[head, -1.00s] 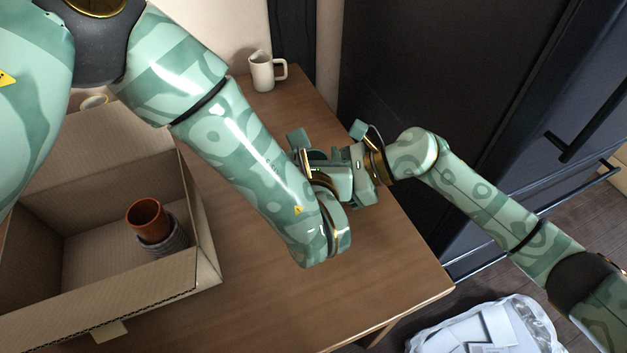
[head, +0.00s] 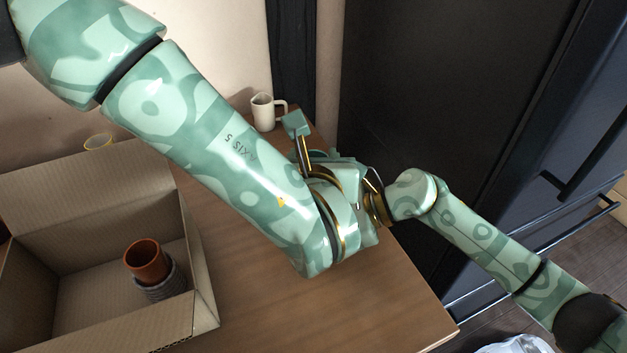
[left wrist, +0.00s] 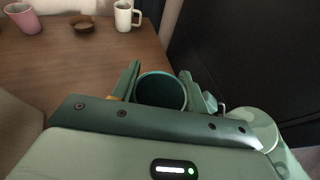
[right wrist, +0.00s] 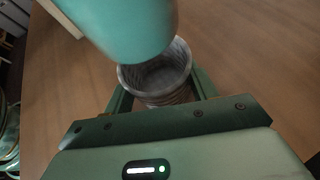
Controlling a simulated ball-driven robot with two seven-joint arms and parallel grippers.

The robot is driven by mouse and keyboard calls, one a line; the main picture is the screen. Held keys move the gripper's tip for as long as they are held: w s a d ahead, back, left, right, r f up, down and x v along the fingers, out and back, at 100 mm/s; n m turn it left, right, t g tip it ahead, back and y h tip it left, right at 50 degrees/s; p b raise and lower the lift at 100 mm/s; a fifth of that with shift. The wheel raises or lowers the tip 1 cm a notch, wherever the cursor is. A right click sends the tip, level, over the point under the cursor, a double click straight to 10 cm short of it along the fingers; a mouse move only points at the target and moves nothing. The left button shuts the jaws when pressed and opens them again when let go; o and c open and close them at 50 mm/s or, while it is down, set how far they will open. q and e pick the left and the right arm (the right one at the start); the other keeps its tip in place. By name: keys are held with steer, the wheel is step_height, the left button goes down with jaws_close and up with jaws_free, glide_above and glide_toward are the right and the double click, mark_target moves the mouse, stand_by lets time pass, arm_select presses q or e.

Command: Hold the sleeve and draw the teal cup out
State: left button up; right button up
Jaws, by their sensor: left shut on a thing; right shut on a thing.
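The teal cup (left wrist: 160,91) is between the fingers of my left gripper (left wrist: 161,78), which is shut on it. In the right wrist view the teal cup (right wrist: 132,25) hangs tilted over the grey ribbed sleeve (right wrist: 160,93). Its lower end overlaps the sleeve's rim in the picture, and the sleeve's hollow inside shows, so the cup looks clear of it. My right gripper (right wrist: 157,97) is shut around the sleeve, above the wooden table. In the head view my left forearm and hand hide the cup and the sleeve.
A cardboard box (head: 70,190) at the left holds a terracotta cup (head: 146,260) in another grey sleeve (head: 160,285). A white mug (head: 263,112) stands at the table's back. A pink cup (left wrist: 23,18) and brown bowl (left wrist: 82,24) stand near it. Dark cabinets (head: 440,90) rise at the right.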

stand_by(0.3)
steer(key=o, duration=0.9)
steer(key=shift+c, duration=0.2)
steer(key=shift+d, duration=0.1)
